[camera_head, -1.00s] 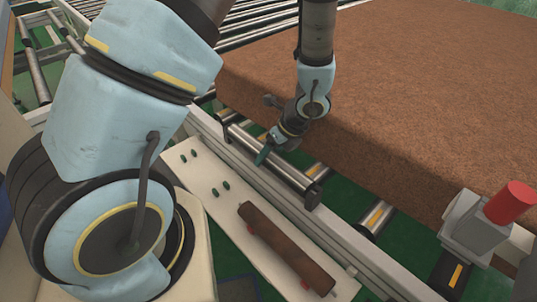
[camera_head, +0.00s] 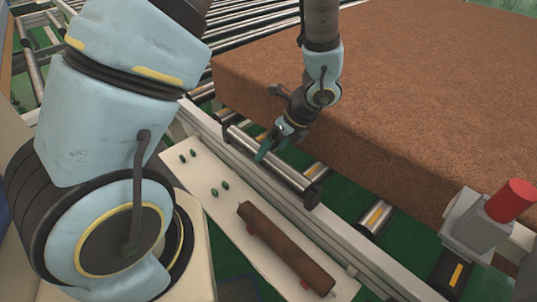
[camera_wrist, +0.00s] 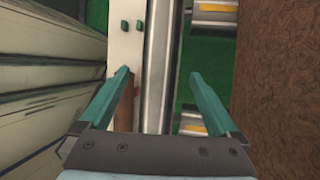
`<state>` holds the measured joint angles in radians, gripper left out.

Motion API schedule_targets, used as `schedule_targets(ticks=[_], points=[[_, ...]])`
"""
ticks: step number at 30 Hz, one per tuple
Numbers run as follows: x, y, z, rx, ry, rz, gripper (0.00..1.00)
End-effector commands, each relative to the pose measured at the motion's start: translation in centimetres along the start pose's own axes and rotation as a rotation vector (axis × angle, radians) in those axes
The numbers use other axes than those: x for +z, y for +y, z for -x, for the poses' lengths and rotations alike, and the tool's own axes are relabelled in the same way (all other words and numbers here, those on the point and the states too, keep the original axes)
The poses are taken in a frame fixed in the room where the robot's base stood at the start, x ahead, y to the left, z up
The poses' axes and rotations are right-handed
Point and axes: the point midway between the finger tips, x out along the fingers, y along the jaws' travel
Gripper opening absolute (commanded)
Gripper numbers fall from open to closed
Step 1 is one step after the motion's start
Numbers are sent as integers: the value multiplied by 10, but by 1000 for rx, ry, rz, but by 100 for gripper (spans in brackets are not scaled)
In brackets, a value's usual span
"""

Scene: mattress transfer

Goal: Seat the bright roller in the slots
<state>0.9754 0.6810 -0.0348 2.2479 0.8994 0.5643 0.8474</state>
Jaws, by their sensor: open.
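A bright metal roller (camera_head: 275,161) with dark end pieces lies lengthwise along the inner side of the conveyor's side rail, beside the brown block. In the wrist view, long grey strips (camera_wrist: 158,60) run between the finger lines, and I cannot tell roller from rail there. My gripper (camera_head: 270,146) is at the middle of the roller, and it also shows in the wrist view (camera_wrist: 160,75) with its two teal fingers apart. I cannot tell whether a finger touches the roller. The slots are not clearly visible.
A dark brown roller (camera_head: 283,247) lies on the pale shelf (camera_head: 225,213), near small green pegs (camera_head: 214,192). A large brown block (camera_head: 400,100) stands close on the right. Yellow-striped crosswise rollers (camera_head: 375,216) lie below it. A red-topped fixture (camera_head: 509,201) stands at right.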

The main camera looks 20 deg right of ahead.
Motion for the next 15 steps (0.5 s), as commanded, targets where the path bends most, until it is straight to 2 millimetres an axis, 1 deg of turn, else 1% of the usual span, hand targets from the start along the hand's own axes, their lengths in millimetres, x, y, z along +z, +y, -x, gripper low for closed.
schedule_targets(ticks=[1,3,7,10,15], points=[[1,-1,12,-6,0,3,97],[1,-1,26,-5,0,3,97],[1,-1,49,-5,0,2,97],[1,-1,62,-4,-1,2,97],[0,0,72,-1,-1,0,97]])
